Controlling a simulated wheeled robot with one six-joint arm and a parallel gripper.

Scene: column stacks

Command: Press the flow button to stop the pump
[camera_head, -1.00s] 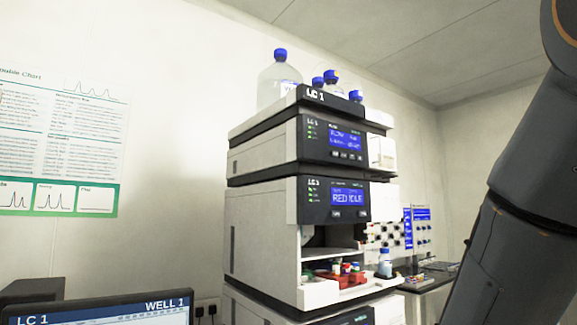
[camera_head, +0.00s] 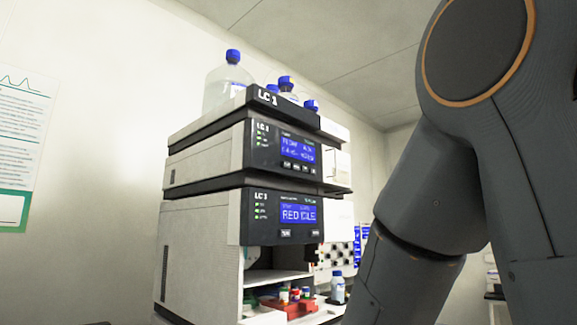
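The column stack labelled LC 1 stands in the middle of the head view. Its upper pump module (camera_head: 285,150) has a blue screen with a FLOW line, too blurred to read fully. A row of small dark buttons (camera_head: 297,166) sits under that screen; I cannot tell which one is the flow button. My arm fills the right side of the view, to the right of the stack. My gripper is out of the frame.
Clear bottles with blue caps (camera_head: 228,85) stand on top of the stack. An open bay below holds a red rack (camera_head: 290,306) with small vials, and a small blue-capped bottle (camera_head: 337,288) stands beside it. A chart (camera_head: 25,140) hangs on the left wall.

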